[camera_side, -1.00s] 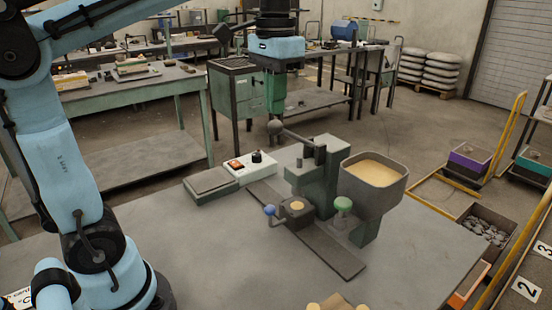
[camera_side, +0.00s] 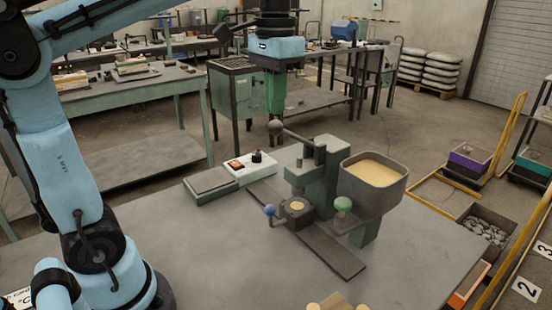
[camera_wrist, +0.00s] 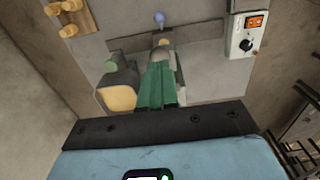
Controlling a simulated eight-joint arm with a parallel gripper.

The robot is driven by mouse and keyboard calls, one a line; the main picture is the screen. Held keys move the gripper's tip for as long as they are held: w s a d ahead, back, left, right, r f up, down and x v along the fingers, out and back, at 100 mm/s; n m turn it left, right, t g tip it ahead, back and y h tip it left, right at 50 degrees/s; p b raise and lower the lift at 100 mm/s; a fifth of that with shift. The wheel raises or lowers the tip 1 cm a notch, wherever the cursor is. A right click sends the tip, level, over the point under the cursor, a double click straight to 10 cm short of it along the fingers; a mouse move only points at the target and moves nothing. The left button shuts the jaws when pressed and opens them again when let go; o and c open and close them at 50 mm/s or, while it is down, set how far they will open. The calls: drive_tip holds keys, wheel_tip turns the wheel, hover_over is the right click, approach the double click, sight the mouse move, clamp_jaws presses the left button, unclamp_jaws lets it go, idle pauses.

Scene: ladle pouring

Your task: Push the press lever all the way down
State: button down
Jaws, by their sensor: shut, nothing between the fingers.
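The press (camera_side: 325,175) stands on the grey table. Its dark lever (camera_side: 297,137) reaches out to the left from the top and rises slightly toward a round grey knob (camera_side: 275,127). My gripper (camera_side: 274,113) is shut, with its green fingers pointing down. The fingertips are right above the knob; whether they touch it I cannot tell. In the wrist view the shut fingers (camera_wrist: 158,78) cover much of the press and lever.
A hopper of yellowish material (camera_side: 374,174) is at the press's right. A green knob (camera_side: 342,203) and a blue knob (camera_side: 269,210) are lower down. A control box (camera_side: 250,167) with a red switch stands behind left. The table's front left is clear.

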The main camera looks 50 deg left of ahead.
idle(0.4)
drive_tip(key=shift+f, duration=0.7)
